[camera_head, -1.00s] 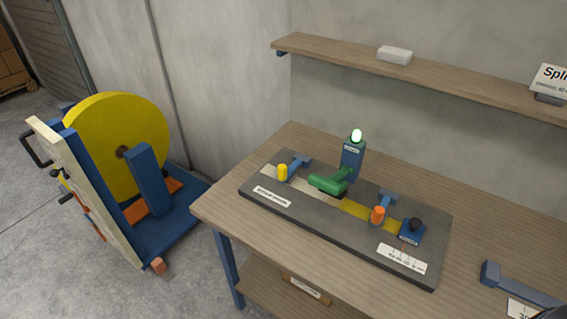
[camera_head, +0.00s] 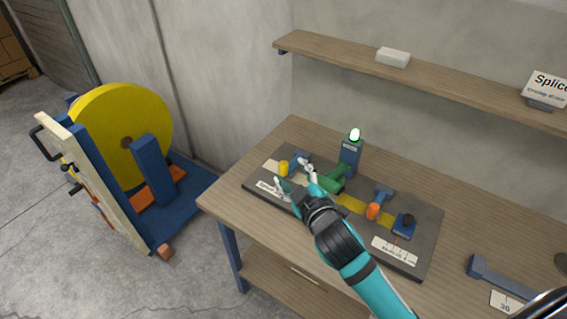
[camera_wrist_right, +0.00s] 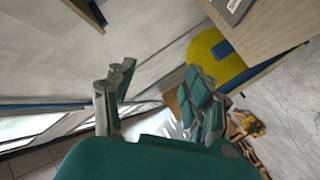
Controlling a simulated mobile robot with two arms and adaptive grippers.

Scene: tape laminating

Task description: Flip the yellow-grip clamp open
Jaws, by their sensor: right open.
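The yellow-grip clamp (camera_head: 283,168) is at the left end of the dark splicing plate (camera_head: 408,261). Its yellow grip stands upright beside a blue arm (camera_head: 299,158). My right gripper (camera_head: 290,173) is open and empty, just to the right of and in front of the yellow grip, above the plate. I cannot tell if it touches the clamp. Its open fingers (camera_wrist_right: 160,105) also show in the right wrist view, with nothing between them. My left gripper is in neither view.
On the plate are a green handle (camera_head: 333,181), an orange-grip clamp (camera_head: 373,210), a dark knob (camera_head: 407,220) and a blue post with a lit lamp (camera_head: 354,135). A shelf (camera_head: 440,83) runs above the table. A yellow reel (camera_head: 120,120) stands on the left.

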